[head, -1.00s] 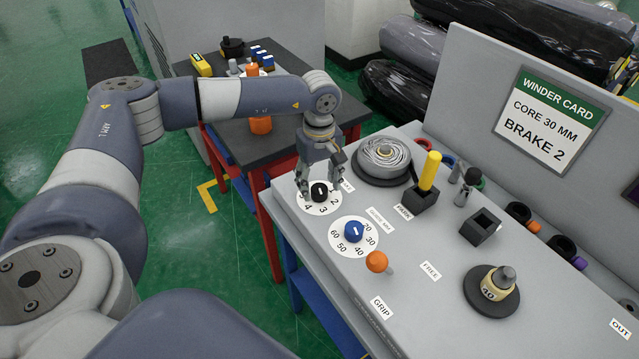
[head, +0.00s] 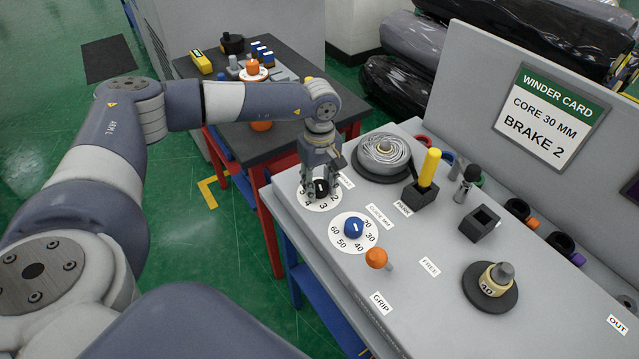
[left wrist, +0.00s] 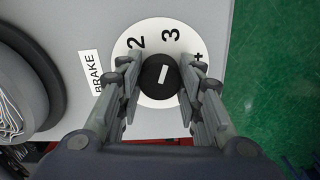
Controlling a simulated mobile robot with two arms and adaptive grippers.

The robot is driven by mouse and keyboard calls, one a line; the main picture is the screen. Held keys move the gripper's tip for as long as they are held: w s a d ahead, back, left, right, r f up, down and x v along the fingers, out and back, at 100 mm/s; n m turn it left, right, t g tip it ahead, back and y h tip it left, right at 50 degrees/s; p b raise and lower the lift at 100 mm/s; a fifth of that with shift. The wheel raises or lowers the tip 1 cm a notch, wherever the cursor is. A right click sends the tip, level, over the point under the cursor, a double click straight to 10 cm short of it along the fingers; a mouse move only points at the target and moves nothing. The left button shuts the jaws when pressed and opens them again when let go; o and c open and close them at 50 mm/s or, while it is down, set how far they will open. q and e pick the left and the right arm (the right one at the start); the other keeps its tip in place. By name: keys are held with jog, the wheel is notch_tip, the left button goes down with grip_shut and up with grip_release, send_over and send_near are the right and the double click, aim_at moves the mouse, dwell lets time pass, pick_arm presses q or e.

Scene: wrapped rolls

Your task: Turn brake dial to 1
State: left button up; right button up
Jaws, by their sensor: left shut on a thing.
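The brake dial is a black knob (head: 321,187) with a white mark on a white number disc (head: 318,207), at the panel's far left corner. In the left wrist view the knob (left wrist: 161,76) sits mid-picture, and its mark lines up roughly with the 3. The 2, the 3 and part of the 4 show; the 1 is hidden from view. A BRAKE label (left wrist: 94,83) lies beside the disc. My left gripper (head: 321,190) points down with its fingers on both sides of the knob, shut on it. My right gripper is not in view.
A blue dial (head: 354,228) and an orange-knobbed lever (head: 376,258) are close in front. A wound roll (head: 385,155) stands just right of the gripper, and a yellow-handled lever (head: 429,170) beyond it. The winder card (head: 540,118) reads BRAKE 2.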

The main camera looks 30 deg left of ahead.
pick_arm(q)
jog(key=shift+n, duration=0.3)
jog(key=n+b, duration=0.2)
jog(key=n, duration=0.1)
jog(key=shift+f+n, duration=0.15)
jog(key=shift+n, duration=0.25)
jog(key=n+b, duration=0.2)
jog(key=n, duration=0.4)
jog(key=shift+b, duration=0.4)
jog(key=n+b, duration=0.1)
jog(key=n, duration=0.4)
jog(key=shift+n+b, duration=0.3)
jog(key=shift+n, duration=0.1)
jog(key=n+b, duration=0.1)
jog(key=n, duration=0.4)
jog(key=shift+n, duration=0.3)
jog(key=o, duration=1.1)
jog(key=shift+c, duration=0.2)
